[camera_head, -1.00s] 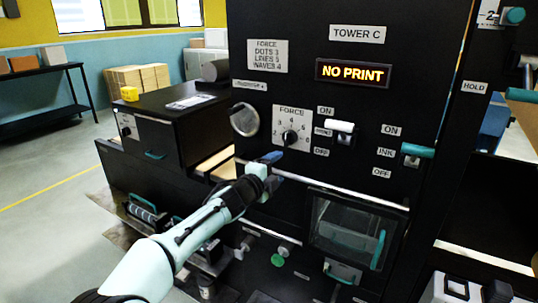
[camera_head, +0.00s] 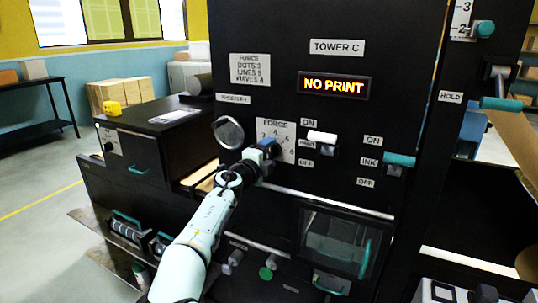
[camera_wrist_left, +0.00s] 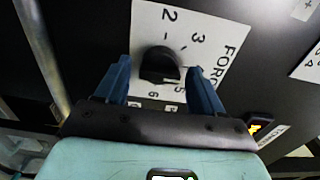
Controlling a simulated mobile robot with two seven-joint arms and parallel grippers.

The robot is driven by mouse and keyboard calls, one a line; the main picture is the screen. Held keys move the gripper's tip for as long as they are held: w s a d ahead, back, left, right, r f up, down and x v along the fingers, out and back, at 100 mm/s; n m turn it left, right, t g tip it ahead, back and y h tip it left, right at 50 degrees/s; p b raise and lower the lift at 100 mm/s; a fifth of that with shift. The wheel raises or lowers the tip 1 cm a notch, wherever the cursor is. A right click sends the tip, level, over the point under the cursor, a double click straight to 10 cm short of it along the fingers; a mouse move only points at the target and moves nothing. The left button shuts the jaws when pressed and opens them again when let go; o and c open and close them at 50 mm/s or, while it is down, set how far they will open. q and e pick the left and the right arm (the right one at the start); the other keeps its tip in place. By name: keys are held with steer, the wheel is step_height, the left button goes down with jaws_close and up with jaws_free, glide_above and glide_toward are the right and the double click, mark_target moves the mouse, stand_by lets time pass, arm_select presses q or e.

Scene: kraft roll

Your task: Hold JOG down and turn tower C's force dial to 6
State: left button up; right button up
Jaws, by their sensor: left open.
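Tower C (camera_head: 337,47) is a black press face with a lit NO PRINT display (camera_head: 333,86). Its white FORCE plate (camera_head: 288,150) is partly hidden behind my left gripper (camera_head: 268,147). In the left wrist view the black dial knob (camera_wrist_left: 160,64) sits on the numbered plate (camera_wrist_left: 192,28). My left gripper is open, with one blue finger on each side of the knob; I cannot tell whether they touch it. Where the dial points is unclear. No button marked JOG is readable. My right gripper is not in view.
A white-handled lever (camera_head: 322,138) and a teal INK lever (camera_head: 399,160) stick out right of the dial. A round disc (camera_head: 228,132) is just left of it. Below are a clear-fronted box (camera_head: 333,240) and a green knob (camera_head: 265,273).

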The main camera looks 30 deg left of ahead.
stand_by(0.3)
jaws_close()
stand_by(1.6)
